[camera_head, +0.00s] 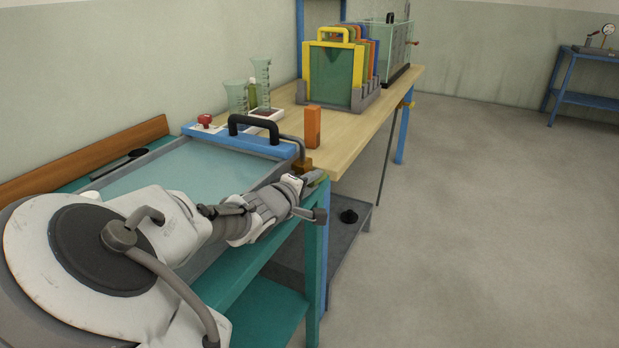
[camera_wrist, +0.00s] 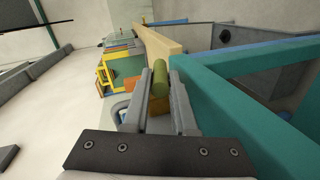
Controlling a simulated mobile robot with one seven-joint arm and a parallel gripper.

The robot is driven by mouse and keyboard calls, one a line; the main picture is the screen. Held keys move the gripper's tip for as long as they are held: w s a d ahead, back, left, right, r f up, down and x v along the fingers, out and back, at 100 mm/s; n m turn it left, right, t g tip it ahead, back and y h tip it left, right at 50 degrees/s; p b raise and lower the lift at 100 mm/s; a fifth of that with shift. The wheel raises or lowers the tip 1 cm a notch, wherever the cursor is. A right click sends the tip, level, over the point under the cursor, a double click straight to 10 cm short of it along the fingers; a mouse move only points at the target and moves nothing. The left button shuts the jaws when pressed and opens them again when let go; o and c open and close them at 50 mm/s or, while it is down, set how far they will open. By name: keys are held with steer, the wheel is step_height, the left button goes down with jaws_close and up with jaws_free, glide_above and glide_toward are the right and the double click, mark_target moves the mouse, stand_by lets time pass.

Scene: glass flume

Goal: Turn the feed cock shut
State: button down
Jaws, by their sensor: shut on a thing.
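The feed cock has a brass body (camera_head: 303,165) at the near corner of the wooden bench, by the end of a grey pipe. Its green handle (camera_head: 315,177) sticks out at the tip of my gripper (camera_head: 308,180). In the wrist view the green handle (camera_wrist: 160,80) lies between the two grey fingers of my gripper (camera_wrist: 161,88), which are shut on it. The brass body shows just behind it, partly hidden by the fingers. I cannot tell the exact angle of the handle.
A shallow tray with a blue end bar (camera_head: 240,138) and a black handle lies left of the cock. An orange block (camera_head: 312,126) stands on the bench (camera_head: 345,125) just beyond. The teal frame (camera_head: 316,235) is close below my gripper. Open floor lies right.

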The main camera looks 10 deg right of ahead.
steer(key=shift+f+t+h, duration=0.25)
steer(key=shift+t+h, duration=0.05)
steer(key=shift+t, duration=0.2)
stand_by(0.4)
steer(key=c, duration=0.7)
jaws_free()
steer(key=shift+c, duration=0.2)
